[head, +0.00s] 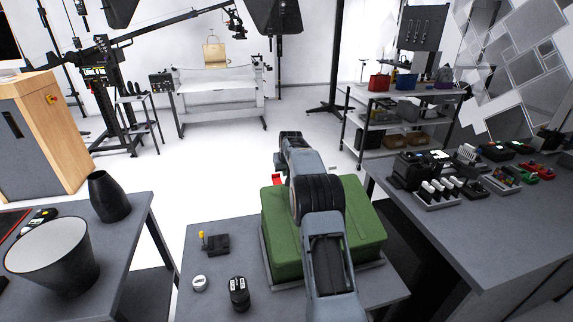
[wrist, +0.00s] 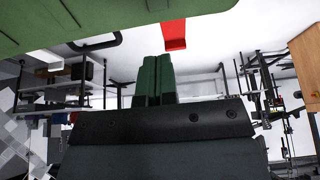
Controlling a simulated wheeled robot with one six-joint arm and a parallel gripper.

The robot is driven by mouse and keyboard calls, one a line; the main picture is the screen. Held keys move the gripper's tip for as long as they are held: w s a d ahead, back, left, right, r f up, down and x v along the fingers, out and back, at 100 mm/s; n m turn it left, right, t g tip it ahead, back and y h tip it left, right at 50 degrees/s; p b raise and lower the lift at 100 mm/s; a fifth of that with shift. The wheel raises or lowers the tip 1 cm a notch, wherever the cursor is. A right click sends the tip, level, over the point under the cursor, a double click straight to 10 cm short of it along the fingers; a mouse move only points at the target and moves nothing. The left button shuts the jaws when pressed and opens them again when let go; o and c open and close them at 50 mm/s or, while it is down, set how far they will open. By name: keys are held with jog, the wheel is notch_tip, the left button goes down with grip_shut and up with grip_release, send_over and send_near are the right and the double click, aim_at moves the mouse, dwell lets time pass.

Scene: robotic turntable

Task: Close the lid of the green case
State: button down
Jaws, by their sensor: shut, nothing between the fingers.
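The green case (head: 369,225) sits on the grey table in the middle of the head view. Its broad green top faces up, partly hidden behind my arm. I cannot tell whether its lid is fully down. A red part (head: 277,180) shows at the case's far edge; it also shows in the wrist view (wrist: 175,36), just beyond the fingertips. The case's green surface (wrist: 70,20) fills the upper left of the wrist view. My gripper (wrist: 158,58) is shut and empty, with its fingers together and apart from the green surface. In the head view its fingertips are hidden.
On the same table (head: 220,227), left of the case, are a small black device with a yellow knob (head: 214,242), a white round object (head: 199,283) and a black object (head: 239,293). A side table (head: 470,235) with several devices stands right. Open floor lies beyond.

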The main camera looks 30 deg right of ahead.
jog(key=shift+p+x, duration=0.4)
jog(key=shift+x, duration=2.6)
jog(key=shift+s+f, duration=0.1)
jog(key=shift+f, duration=0.05)
